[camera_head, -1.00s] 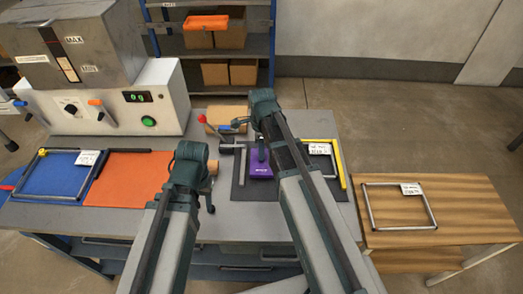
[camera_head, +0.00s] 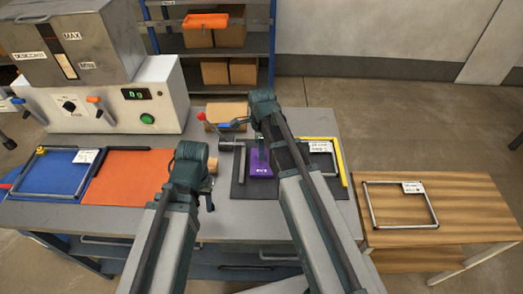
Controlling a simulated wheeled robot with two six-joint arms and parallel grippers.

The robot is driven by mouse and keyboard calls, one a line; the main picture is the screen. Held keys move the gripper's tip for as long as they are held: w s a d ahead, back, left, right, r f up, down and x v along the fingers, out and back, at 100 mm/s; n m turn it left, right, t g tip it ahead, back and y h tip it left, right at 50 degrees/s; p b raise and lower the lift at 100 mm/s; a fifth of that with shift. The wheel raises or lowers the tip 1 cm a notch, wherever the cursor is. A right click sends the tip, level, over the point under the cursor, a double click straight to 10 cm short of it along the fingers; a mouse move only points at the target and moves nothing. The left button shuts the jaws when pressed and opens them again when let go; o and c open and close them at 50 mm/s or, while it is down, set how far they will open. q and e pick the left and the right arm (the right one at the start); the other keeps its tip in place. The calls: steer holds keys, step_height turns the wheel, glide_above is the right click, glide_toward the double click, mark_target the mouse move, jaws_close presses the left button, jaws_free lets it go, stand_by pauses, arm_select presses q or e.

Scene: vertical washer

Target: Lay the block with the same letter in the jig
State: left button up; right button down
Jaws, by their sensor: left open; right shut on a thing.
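A purple block (camera_head: 260,172) with small white lettering, too small to read, is at the black mat (camera_head: 240,191) in the middle of the table. A purple upright part rises from it. My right gripper (camera_head: 262,150) is shut on this purple piece from above; its fingers are largely hidden by my arm. I cannot tell whether the block touches the mat. My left gripper (camera_head: 210,194) is open and empty, left of the mat, low over the grey table.
An orange mat (camera_head: 125,178) and a blue mat (camera_head: 45,178) lie left. A red-knobbed lever (camera_head: 201,116) stands behind. A wooden side table (camera_head: 460,205) holds another frame.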

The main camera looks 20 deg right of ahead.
steer(key=c, duration=0.6)
jaws_free()
step_height(320, 180, up, 8)
steer(key=p, duration=0.8)
arm_select(q)
step_height(320, 180, up, 8)
